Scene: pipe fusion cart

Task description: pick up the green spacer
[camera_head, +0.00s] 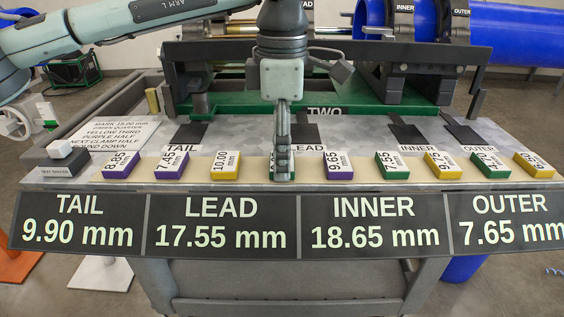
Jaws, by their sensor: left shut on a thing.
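My left gripper (282,172) points straight down at the middle of the spacer row. It is shut on a green spacer (291,178), whose label is mostly hidden behind the fingers. That spacer seems to be at the level of the strip; I cannot tell if it touches it. Two other green spacers stand to the right, one marked 7.55 mm (392,167) and one marked 4.70 (486,163). My right gripper is not in view.
A yellow 10.00 mm spacer (225,166) and a purple 9.65 mm spacer (338,166) flank the gripper closely. Purple spacers lie further left, yellow ones right. Front sign panels (222,222) read TAIL, LEAD, INNER, OUTER. Behind stand the clamp frame and a blue pipe (515,30).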

